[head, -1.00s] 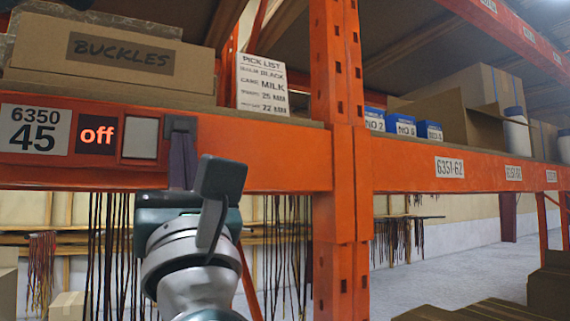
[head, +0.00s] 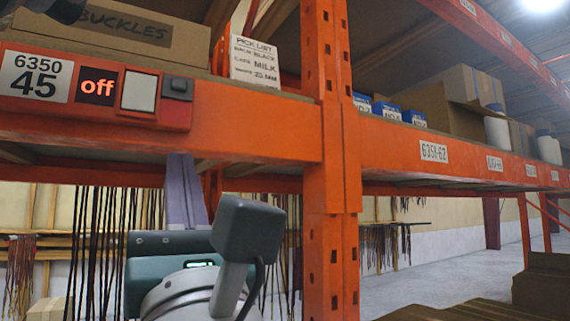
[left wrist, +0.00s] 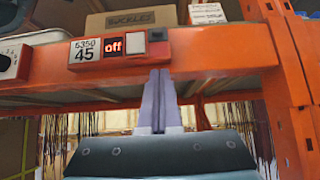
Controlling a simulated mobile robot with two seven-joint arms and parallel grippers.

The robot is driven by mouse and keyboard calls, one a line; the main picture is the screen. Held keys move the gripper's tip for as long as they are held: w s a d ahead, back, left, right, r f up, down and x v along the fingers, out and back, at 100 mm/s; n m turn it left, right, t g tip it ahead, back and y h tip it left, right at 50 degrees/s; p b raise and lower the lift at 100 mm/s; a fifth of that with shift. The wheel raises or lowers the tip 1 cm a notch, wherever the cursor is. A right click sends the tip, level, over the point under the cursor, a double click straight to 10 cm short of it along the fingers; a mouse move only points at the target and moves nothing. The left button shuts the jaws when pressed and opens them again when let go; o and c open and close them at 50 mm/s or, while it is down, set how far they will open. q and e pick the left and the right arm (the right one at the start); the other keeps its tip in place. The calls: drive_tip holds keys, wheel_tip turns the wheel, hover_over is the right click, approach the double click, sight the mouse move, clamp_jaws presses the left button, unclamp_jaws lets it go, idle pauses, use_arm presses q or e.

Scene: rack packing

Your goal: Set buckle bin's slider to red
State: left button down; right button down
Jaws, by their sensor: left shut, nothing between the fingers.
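The buckle bin is a cardboard box marked BUCKLES (head: 120,30) on the shelf. Below it, a red panel (head: 150,117) on the orange beam carries the label 6350 45, a display (head: 97,86) reading "off" in red, a pale rectangular plate (head: 139,92) and a dark square block (head: 177,88). In the left wrist view, the fingertips (left wrist: 159,73) sit under the panel's right end.
A pick list card (head: 254,62) stands right of the box. An orange upright post (head: 335,180) stands to the right of my gripper. Dark straps (head: 100,240) hang behind, below the beam. In the left wrist view, another panel with a dark knob (left wrist: 5,62) is at far left.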

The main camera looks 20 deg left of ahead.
use_arm(q)
drive_tip(key=shift+b+v, duration=0.35)
drive_tip(key=shift+v, duration=1.4)
drive_tip(key=shift+a, duration=0.1)
